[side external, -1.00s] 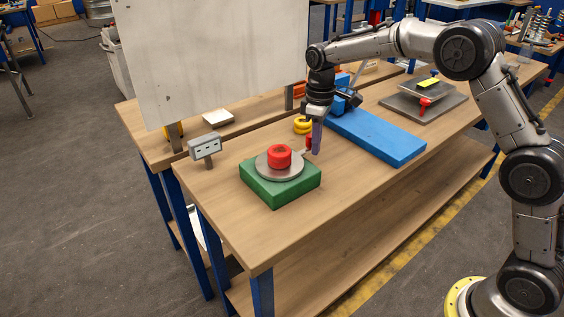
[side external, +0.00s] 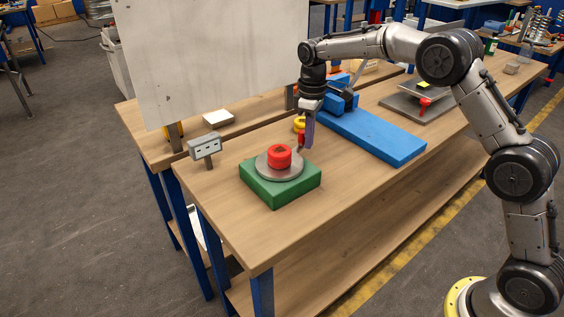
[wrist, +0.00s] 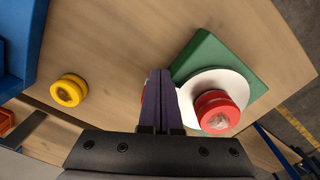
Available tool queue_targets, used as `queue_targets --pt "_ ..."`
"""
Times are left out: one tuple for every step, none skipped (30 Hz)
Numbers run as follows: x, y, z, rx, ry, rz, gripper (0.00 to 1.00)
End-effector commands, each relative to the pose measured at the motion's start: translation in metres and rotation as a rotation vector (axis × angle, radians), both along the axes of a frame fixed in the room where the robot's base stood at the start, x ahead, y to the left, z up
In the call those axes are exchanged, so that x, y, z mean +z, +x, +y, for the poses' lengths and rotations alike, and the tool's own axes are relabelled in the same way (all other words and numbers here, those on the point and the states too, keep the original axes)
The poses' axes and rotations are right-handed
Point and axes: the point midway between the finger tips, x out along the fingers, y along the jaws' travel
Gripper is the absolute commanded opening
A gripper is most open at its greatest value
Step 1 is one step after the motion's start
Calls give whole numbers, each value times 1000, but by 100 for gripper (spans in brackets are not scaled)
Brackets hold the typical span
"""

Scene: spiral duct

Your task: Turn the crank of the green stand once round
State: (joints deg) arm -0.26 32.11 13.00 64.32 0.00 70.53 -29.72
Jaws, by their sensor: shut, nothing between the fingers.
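The green stand (side external: 275,193) sits on the near part of the workbench, with a round grey disc (side external: 262,171) on top and a red ring-shaped piece (side external: 279,156) at its centre. The crank's small red handle (side external: 301,139) stands at the disc's far right edge. My gripper (side external: 309,145) is shut, pointing down right beside the handle; I cannot tell whether they touch. In the wrist view my shut fingers (wrist: 158,100) hide most of the handle, of which a red sliver shows at their left. The green stand (wrist: 205,58) and the red piece (wrist: 218,112) lie to their right.
A yellow ring (side external: 299,123) lies behind the handle. A blue board with a clamp-like block (side external: 375,138) lies to the right. A small grey box on a post (side external: 205,146) stands left of the stand, before a large pale panel (side external: 215,60). The bench front is clear.

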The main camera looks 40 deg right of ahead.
Motion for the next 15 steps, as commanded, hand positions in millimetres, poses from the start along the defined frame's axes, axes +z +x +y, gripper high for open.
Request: queue_targets --pt "-1 5 0 0 0 0 0" --pt "-1 7 1 0 0 0 0" --pt "-1 9 1 0 0 0 0" --pt "-1 11 1 0 0 0 0" --pt "-1 11 1 0 0 0 0" --pt "0 11 1 0 0 0 0" --pt "0 11 1 0 0 0 0" --pt "0 11 1 0 0 0 0" --pt "0 11 1 0 0 0 0" --pt "0 11 1 0 0 0 0" --pt "0 11 1 0 0 0 0" --pt "0 12 1 0 0 0 0" --pt "0 13 1 1 -1 1 0" --pt "0 15 2 1 0 0 0" --pt "-1 19 3 1 0 0 0"
